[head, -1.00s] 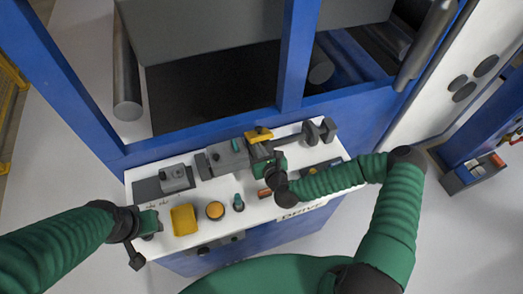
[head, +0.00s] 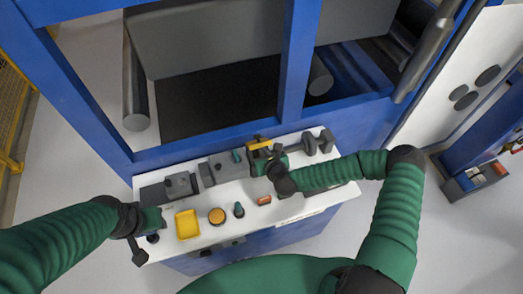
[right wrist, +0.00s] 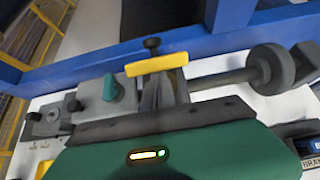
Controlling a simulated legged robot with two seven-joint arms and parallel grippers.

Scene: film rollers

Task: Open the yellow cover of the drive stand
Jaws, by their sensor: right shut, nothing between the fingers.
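The drive stand's white top (head: 292,207) lies in front of me. On it are two yellow parts, and I cannot tell for sure which is the cover: a square yellow piece with a raised rim (head: 187,224) at the front left, and a yellow bar (head: 260,144) on the grey mechanism at the back. The bar shows large in the right wrist view (right wrist: 157,64), beneath a black knob. My right gripper (head: 264,154) is shut and empty, its fingers (right wrist: 156,96) close to the bar; contact is unclear. My left gripper (head: 154,222) is at the stand's left end, its fingers hard to make out.
An orange round button (head: 217,216), a teal-topped switch (head: 239,209) and an orange rocker (head: 264,200) sit along the front. A grey block with a teal lever (head: 236,156) is left of the bar. Blue frame posts (head: 299,65) rise behind.

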